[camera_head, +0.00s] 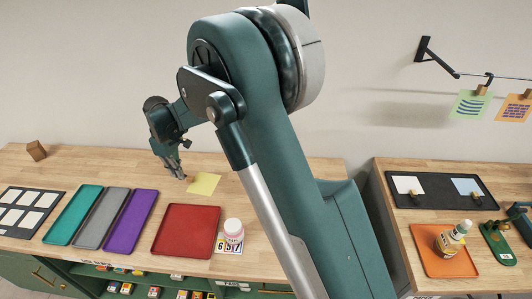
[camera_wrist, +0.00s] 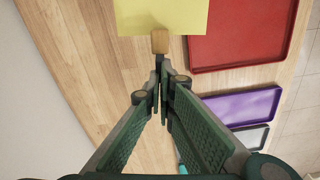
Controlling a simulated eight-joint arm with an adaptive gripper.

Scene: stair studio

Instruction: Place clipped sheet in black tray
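A yellow sheet (camera_head: 204,184) shows at the back of the left table, and it fills the top of the wrist view (camera_wrist: 165,12). A wooden clip (camera_wrist: 160,42) grips its near edge. My gripper (camera_wrist: 161,66) has its fingertips close together at the clip's end and looks shut on it. In the head view, my gripper (camera_head: 184,176) is at the sheet's left edge, pointing down. I cannot tell whether the sheet is raised off the table. The black tray (camera_head: 432,200) lies on the right table and holds a white sheet (camera_head: 407,185) and a blue sheet (camera_head: 467,186), both clipped.
The left table holds a red tray (camera_head: 187,232), purple tray (camera_head: 127,222), grey tray (camera_head: 102,218), teal tray (camera_head: 73,214), card board (camera_head: 48,204) and pink-white jar (camera_head: 233,229). An orange tray (camera_head: 428,262) with a bottle (camera_head: 447,242) is before the black tray. A gap separates the tables.

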